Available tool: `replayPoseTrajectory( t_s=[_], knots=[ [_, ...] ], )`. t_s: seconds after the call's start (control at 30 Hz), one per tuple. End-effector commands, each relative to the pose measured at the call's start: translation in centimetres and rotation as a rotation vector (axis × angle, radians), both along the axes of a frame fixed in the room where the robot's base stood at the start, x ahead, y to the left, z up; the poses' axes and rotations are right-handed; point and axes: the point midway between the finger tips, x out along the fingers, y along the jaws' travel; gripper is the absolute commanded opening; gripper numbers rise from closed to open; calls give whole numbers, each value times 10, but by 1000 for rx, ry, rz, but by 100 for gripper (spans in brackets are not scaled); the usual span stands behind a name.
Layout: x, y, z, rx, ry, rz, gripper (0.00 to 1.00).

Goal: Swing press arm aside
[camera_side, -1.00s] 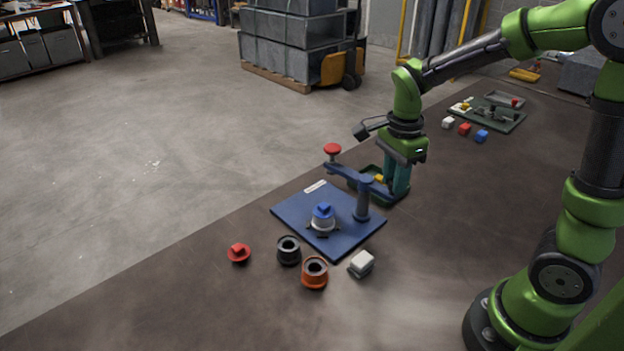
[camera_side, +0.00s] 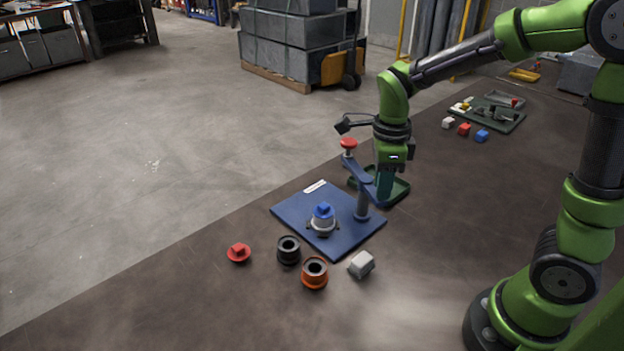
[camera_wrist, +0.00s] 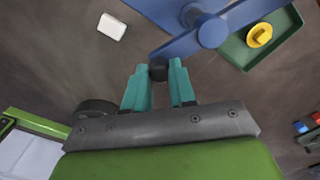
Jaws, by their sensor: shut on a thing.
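The blue press arm (camera_side: 357,170) sits on a post (camera_side: 361,203) at the right of the blue base plate (camera_side: 290,212). A red knob (camera_side: 348,144) tops its far end, away from the plate's middle. A blue-topped white part (camera_side: 322,220) stands on the plate with nothing above it. My gripper (camera_side: 384,198) is at the arm's other end, right of the post. The red knob is outside that view.
A green tray (camera_side: 402,190) stands behind my gripper; a yellow piece (camera_wrist: 259,35) lies in it. In front of the plate are a red piece (camera_side: 238,253), a black ring (camera_side: 288,250), an orange ring (camera_side: 314,273) and a grey-white block (camera_side: 361,264). Small blocks lie farther back.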

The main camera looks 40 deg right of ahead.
Motion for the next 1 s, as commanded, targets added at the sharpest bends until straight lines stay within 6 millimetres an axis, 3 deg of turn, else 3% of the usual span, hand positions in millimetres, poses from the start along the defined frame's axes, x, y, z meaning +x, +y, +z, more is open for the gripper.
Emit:
replayPoseTrajectory(
  t_s=[0.3,0.33,0.47,0.8,1.0],
  knots=[
    [1,2,2,5,-4,-3,0],
    [1,2,2,5,-4,-3,29],
    [1,2,1,3,-4,-2,49],
    [1,1,3,2,-2,0,51],
    [1,1,30,3,-7,-1,51]
  ],
)
